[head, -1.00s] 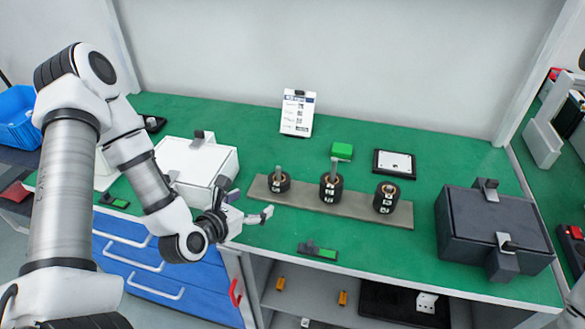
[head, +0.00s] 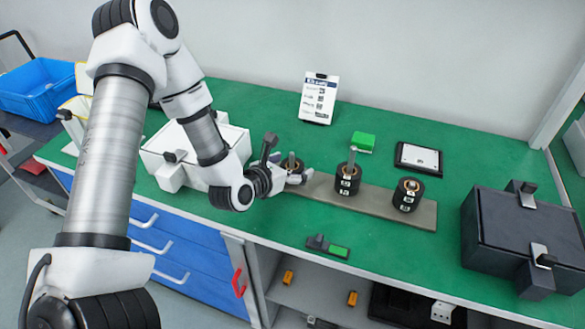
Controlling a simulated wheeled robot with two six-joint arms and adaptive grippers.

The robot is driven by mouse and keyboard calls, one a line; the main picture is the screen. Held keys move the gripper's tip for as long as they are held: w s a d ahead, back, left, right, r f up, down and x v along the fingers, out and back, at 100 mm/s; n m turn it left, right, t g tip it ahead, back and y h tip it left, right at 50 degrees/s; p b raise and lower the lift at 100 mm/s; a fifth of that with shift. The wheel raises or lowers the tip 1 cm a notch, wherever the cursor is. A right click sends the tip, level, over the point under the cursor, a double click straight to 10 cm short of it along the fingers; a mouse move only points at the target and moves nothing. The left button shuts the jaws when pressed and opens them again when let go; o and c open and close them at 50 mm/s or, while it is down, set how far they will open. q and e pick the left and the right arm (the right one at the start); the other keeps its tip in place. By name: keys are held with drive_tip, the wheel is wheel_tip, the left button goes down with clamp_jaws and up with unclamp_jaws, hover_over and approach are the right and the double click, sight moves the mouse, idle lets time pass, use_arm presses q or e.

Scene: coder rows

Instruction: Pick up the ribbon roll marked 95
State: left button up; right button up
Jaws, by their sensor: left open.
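Three black ribbon rolls with white labels stand on a grey-brown strip (head: 325,188) on the green bench: a left roll (head: 292,164), a middle roll (head: 348,178) and a right roll (head: 407,195). The label numbers are too small to read, so I cannot tell which is marked 95. My left gripper (head: 286,166) is open at the left roll, its fingers to either side of it in the picture and partly hiding it. I cannot tell whether they touch. My right gripper is out of view.
A white box (head: 200,150) stands behind my left arm, and a dark case (head: 520,240) is at the right. A small black-and-green item (head: 328,246) lies in front.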

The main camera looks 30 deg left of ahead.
use_arm(q)
drive_tip(key=shift+w+a+f, duration=0.1)
drive_tip(key=shift+f, duration=0.05)
drive_tip(key=c, duration=1.3)
drive_tip(key=shift+o, duration=0.2)
